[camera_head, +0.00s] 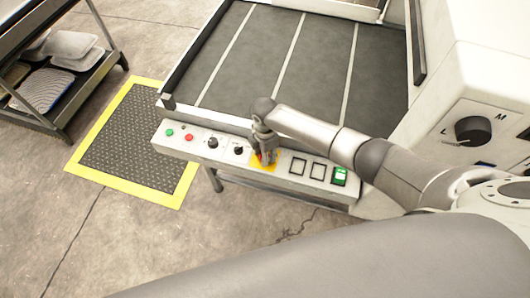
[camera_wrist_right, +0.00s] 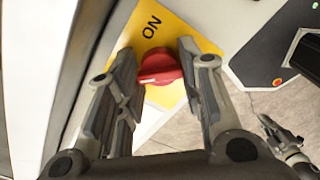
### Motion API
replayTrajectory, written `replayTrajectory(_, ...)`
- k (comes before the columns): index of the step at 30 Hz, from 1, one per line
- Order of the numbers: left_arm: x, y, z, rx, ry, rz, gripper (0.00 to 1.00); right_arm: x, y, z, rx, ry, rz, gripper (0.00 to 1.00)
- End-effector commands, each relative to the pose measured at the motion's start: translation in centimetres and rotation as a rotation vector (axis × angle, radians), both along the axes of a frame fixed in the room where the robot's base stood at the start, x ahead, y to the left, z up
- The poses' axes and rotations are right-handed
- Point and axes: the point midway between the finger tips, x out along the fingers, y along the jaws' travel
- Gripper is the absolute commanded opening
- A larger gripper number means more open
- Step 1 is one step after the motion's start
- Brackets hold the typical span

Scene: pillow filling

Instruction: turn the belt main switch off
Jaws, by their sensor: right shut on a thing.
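The belt main switch (camera_wrist_right: 160,67) is a red knob on a yellow plate with the word ON in the right wrist view. In the head view, its yellow plate (camera_head: 258,165) sits on the front control panel (camera_head: 225,150), with the knob mostly hidden by my gripper. My right gripper (camera_head: 265,155) points down at the plate and is shut on the red knob, one finger on each side in the wrist view (camera_wrist_right: 162,85). What seems to be my left gripper (camera_wrist_right: 285,138) shows small at the wrist view's right edge; its opening is unclear.
A dark conveyor belt (camera_head: 265,65) lies behind the panel. The panel also holds a green button (camera_head: 169,132), a red button (camera_head: 189,137), black knobs (camera_head: 213,143) and a lit green switch (camera_head: 339,176). A yellow-edged mat (camera_head: 135,135) and a rack (camera_head: 60,70) stand left.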

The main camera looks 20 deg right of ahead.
Motion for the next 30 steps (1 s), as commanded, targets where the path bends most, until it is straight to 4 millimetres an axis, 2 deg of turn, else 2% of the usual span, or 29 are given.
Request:
replayTrajectory(12, 0.01, -0.02, 0.0, 0.0, 0.0, 0.0, 0.0, 0.13, 0.14, 0.12, 0.003, -0.005, 0.008, 0.09)
replayTrajectory(13, 0.01, -0.02, 0.0, 0.0, 0.0, 0.0, 0.0, 0.13, 0.14, 0.12, 0.003, -0.005, 0.008, 0.35)
replayTrajectory(18, 0.02, -0.02, 0.0, 0.0, 0.0, 0.0, 0.0, 0.2, 0.14, 0.15, 0.003, -0.005, 0.007, 0.57)
replayTrajectory(30, -0.1, 0.08, -0.01, 0.001, 0.001, 0.001, 0.0, 0.1, 0.06, 0.19, 0.002, -0.003, 0.007, 0.57)
